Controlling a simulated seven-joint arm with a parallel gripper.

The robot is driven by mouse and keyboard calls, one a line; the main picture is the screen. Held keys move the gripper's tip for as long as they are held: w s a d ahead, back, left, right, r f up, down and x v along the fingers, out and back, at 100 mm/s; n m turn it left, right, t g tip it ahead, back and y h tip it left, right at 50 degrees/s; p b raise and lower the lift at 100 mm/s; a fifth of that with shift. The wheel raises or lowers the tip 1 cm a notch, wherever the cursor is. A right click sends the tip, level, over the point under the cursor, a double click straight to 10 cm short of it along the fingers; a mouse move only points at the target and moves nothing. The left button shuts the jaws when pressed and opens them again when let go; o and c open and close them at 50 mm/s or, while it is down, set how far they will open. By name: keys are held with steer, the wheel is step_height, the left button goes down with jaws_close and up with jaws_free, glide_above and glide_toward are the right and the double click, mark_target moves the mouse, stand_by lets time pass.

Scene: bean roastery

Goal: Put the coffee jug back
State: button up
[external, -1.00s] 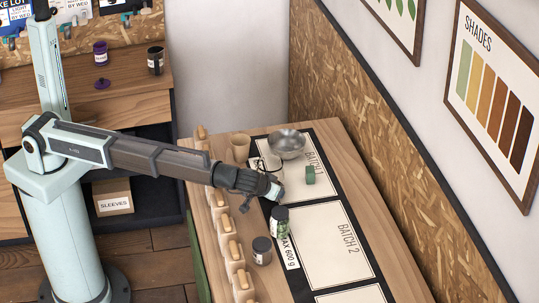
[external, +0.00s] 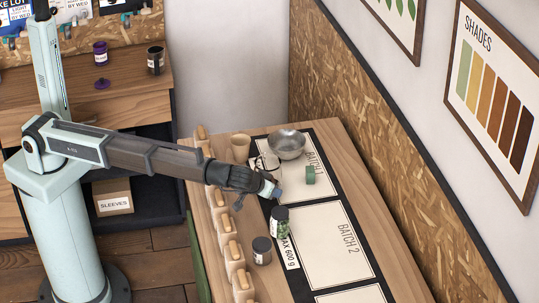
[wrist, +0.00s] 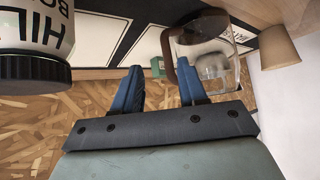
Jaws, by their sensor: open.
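The coffee jug is clear glass with a brown handle, in the wrist view (wrist: 205,48) just right of the fingers. In the external view the jug (external: 268,161) stands on the Batch 1 mat area, near the metal bowl, and is partly hard to make out. My gripper (external: 277,191) is low over the table on the near side of the jug. In the wrist view my gripper (wrist: 160,78) has its two blue fingers apart with nothing between them. The right finger is close to the jug's handle; I cannot tell whether they touch.
A metal bowl (external: 287,143) and a tan cup (external: 240,148) stand behind the jug. A green item (external: 310,174) lies to the right. A labelled jar (external: 279,221) stands close in front of my gripper, another jar (external: 262,251) nearer. The Batch 2 mat (external: 331,246) is clear.

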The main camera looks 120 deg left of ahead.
steer(key=v, duration=0.7)
steer(key=shift+d+r, duration=0.2)
steer(key=shift+r, duration=0.05)
